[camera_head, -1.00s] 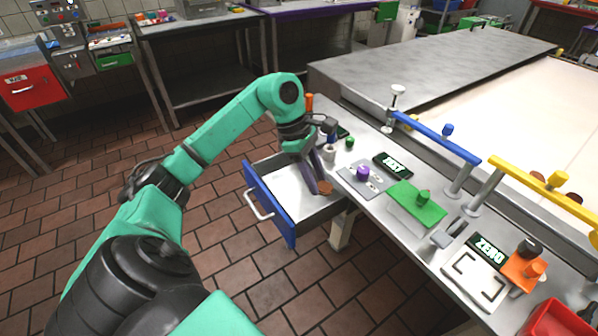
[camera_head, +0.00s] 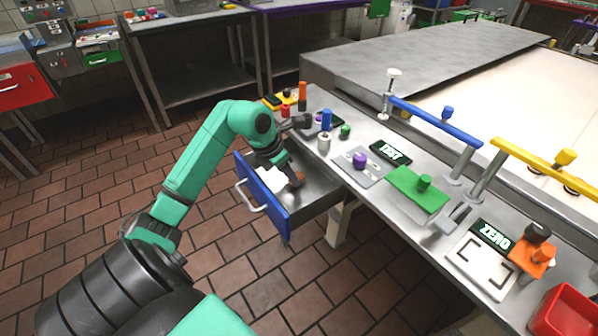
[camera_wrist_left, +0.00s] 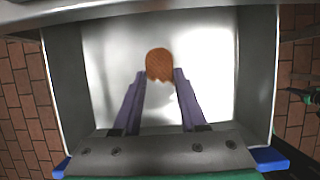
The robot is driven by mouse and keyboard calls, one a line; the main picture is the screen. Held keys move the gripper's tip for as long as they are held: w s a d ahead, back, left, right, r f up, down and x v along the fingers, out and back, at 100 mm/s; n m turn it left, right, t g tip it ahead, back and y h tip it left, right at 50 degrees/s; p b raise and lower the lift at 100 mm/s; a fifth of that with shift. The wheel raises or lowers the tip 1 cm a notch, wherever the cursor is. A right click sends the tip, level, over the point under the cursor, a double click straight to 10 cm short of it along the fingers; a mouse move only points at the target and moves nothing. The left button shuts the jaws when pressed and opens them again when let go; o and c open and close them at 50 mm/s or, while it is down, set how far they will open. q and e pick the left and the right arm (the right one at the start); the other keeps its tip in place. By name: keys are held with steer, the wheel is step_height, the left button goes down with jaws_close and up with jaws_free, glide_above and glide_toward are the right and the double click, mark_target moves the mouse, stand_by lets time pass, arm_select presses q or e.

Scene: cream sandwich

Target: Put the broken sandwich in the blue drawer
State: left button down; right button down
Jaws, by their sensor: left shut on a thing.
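The blue drawer (camera_head: 263,196) is pulled open under the counter, with a grey metal tray inside. My left gripper (camera_head: 293,179) reaches down over the drawer from above. It is shut on the broken sandwich (camera_head: 298,180), a small brown piece. I cannot tell whether the sandwich touches the floor. My right gripper is not in view.
The steel counter (camera_head: 385,205) beside the drawer holds a purple knob plate (camera_head: 352,172), a green block (camera_head: 418,192) and several small parts. A red bin (camera_head: 566,312) stands at the lower right. The tiled floor left of the drawer is clear.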

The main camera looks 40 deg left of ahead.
mark_target(300, 175)
arm_select(q)
steer(key=w, duration=0.1)
steer(key=w+d+p, duration=0.1)
steer(key=w, duration=0.1)
steer(key=shift+w+d+r, duration=0.1)
steer(key=shift+w+r, duration=0.05)
steer(key=shift+r, duration=0.05)
steer(key=shift+f, duration=0.75)
steer(key=shift+s+f, duration=0.15)
steer(key=shift+s, duration=0.05)
steer(key=shift+c, duration=2.2)
jaws_free()
